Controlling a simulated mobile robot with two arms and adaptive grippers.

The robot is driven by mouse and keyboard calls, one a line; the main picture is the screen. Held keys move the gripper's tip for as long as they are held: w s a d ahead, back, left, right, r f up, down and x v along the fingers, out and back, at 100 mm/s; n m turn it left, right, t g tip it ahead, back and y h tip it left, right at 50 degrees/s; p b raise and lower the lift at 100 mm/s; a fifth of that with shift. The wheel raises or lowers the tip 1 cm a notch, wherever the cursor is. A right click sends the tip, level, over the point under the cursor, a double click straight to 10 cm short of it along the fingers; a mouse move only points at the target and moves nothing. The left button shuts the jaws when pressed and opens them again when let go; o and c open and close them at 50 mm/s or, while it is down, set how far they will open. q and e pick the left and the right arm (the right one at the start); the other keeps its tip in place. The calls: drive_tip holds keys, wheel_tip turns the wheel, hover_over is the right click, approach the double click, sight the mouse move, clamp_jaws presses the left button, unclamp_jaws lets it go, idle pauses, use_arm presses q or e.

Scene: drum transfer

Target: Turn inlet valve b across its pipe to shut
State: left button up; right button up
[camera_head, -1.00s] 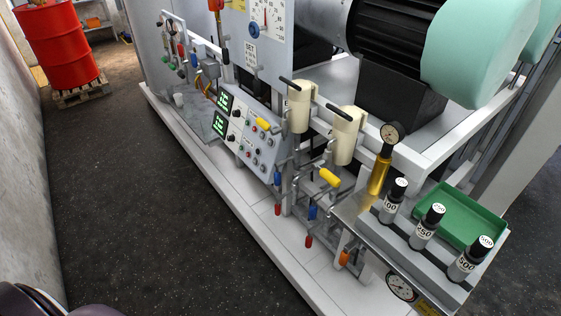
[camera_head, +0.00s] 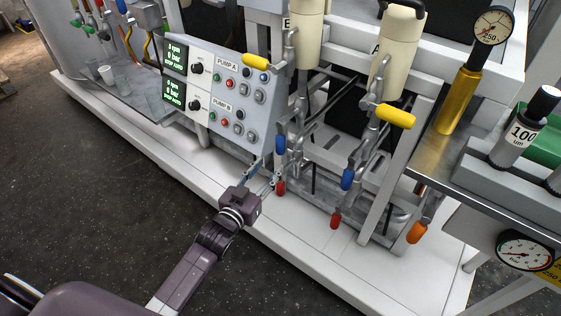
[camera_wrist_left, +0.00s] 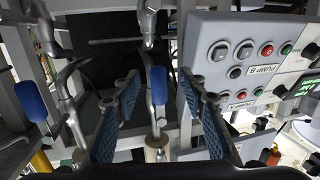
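The cream filter housing marked B (camera_head: 308,45) stands left of a second housing (camera_head: 397,50). Below B, a blue valve handle (camera_head: 280,145) hangs upright, in line with its pipe; no label for inlet valve b is readable. It also shows in the left wrist view (camera_wrist_left: 158,86), between the two blue-padded fingers and beyond them, touching neither as far as I can see. My left gripper (camera_head: 264,178) is open and empty, low in front of the pipes, just below and left of that handle. My right gripper is not in view.
A yellow handle (camera_head: 256,62) and a red handle (camera_head: 280,187) are close to the blue one. Another blue handle (camera_head: 347,179) is on the right-hand pipes. The dark floor (camera_head: 90,190) is free.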

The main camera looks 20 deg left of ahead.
sight(278, 147)
use_arm(q)
drive_tip(key=r, duration=0.1)
drive_tip(key=w+r, duration=0.1)
drive_tip(key=r+t+b, duration=0.1)
drive_tip(key=shift+w+d+r, duration=0.2)
drive_tip(key=shift+d, duration=0.05)
drive_tip(key=w, duration=0.4)
drive_tip(key=w+d, duration=0.1)
drive_tip(key=w, duration=0.1)
drive_tip(key=shift+f+b, duration=0.1)
drive_tip(key=shift+b, duration=0.3)
drive_tip(key=shift+w, duration=0.45)
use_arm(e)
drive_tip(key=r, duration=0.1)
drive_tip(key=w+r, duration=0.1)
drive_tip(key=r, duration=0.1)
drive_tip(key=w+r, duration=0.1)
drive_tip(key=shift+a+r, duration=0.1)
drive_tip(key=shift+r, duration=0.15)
use_arm(q)
clamp_jaws()
